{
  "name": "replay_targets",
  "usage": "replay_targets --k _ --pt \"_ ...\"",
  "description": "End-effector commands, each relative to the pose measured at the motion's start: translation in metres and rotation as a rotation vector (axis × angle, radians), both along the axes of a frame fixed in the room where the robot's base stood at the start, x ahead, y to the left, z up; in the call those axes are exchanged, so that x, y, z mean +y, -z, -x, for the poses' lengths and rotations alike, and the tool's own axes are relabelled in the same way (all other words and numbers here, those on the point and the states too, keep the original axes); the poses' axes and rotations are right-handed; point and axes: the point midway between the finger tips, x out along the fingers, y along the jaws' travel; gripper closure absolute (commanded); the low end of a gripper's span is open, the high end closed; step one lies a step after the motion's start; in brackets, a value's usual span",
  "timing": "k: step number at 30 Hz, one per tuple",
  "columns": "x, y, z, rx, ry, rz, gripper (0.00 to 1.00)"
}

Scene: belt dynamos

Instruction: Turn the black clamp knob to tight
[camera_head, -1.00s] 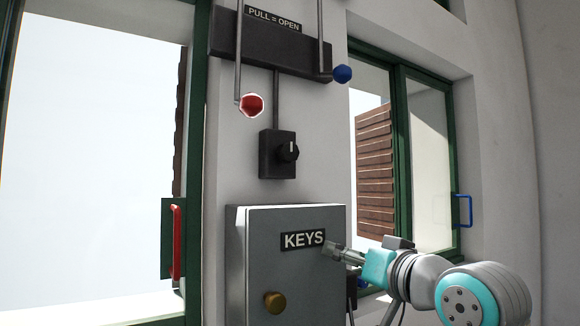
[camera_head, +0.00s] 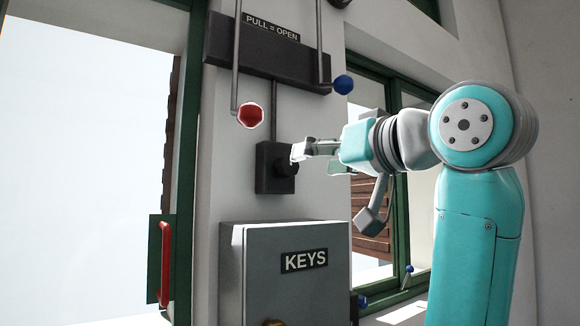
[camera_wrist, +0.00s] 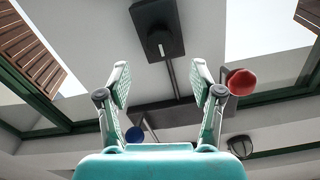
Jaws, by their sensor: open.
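The black clamp knob (camera_head: 287,168) sits on a dark box (camera_head: 268,181) fixed to the white wall pillar, below the "PULL = OPEN" bar. In the head view my gripper (camera_head: 298,152) is just to the right of the knob, its fingertips overlapping the knob's edge in the picture. I cannot tell whether they touch. In the wrist view the knob (camera_wrist: 158,42) shows ahead, beyond the fingertips and roughly midway between them. My gripper (camera_wrist: 158,85) is open and empty there.
A red knob (camera_head: 250,115) on a rod hangs just above left of the clamp box, and a blue knob (camera_head: 343,84) hangs above right. A grey KEYS cabinet (camera_head: 290,285) stands out below. Green-framed windows flank the pillar, with a red handle (camera_head: 166,264) at left.

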Motion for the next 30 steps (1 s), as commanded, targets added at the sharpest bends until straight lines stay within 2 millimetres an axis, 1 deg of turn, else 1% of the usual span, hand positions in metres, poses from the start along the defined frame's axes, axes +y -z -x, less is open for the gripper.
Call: replay_targets --k 1,6,13,18,27,28,29,30 --pt "0.007 0.001 -0.007 0.002 -0.002 0.000 0.34" --pt "0.025 0.001 -0.032 0.002 -0.002 -0.001 0.34" --pt "0.043 0.001 -0.058 0.002 -0.001 -0.001 0.34" --pt "0.049 0.001 -0.067 0.000 0.000 0.000 0.34" --pt "0.050 0.000 -0.069 -0.001 0.000 -0.001 0.34" --pt "0.050 0.000 -0.069 -0.001 0.000 -0.001 0.39" --pt "0.050 0.000 -0.068 -0.001 0.000 -0.001 0.47" --pt "0.050 0.000 -0.068 -0.001 0.000 -0.001 0.57"
